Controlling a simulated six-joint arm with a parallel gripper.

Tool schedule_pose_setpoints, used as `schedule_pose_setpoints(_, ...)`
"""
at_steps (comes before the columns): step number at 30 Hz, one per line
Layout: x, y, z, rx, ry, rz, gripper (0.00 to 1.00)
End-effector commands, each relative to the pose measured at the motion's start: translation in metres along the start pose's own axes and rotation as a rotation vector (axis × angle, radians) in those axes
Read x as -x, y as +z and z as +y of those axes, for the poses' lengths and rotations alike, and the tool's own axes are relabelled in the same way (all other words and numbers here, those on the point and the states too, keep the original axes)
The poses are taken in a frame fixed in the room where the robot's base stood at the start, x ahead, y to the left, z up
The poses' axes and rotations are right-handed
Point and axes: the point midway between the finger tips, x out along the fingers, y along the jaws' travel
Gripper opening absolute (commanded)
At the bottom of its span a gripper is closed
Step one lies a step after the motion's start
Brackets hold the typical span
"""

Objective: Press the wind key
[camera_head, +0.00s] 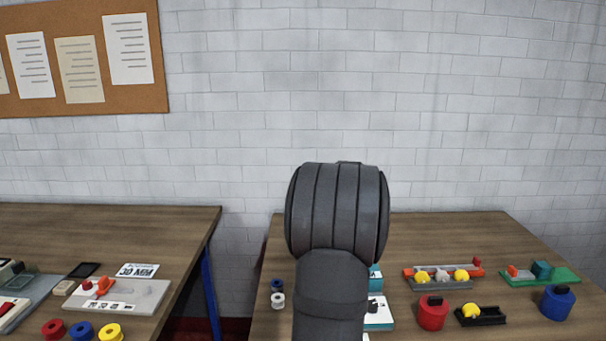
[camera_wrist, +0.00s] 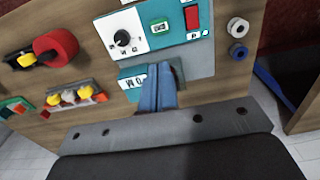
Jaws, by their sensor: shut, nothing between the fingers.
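In the wrist view a machine panel with a white and teal face (camera_wrist: 188,62) lies on the wooden table. I cannot tell for sure which part is the wind key. My gripper (camera_wrist: 161,76) is shut and empty, its blue fingers over or beside that label; contact cannot be told. In the head view my arm hides it.
Red and yellow parts (camera_wrist: 56,47) and a grey tray of yellow and white pieces (camera_wrist: 75,97) lie left of the panel in the wrist view. Two spools (camera_wrist: 238,28) stand at right. In the head view a blue pot (camera_head: 557,303) stands far right; a gap separates the two tables.

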Motion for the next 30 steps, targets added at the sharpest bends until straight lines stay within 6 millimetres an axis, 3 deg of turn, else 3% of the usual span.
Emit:
schedule_pose_setpoints(9, -0.001, 0.000, 0.000, 0.004, 0.005, 0.000, 0.00)
schedule_pose_setpoints(14, -0.011, 0.004, 0.004, 0.074, 0.080, -0.003, 0.00)
schedule_pose_setpoints(22, -0.043, 0.013, 0.019, 0.455, 0.406, -0.018, 0.00)
schedule_pose_setpoints(30, -0.061, 0.010, 0.011, 0.959, 0.703, -0.047, 0.00)
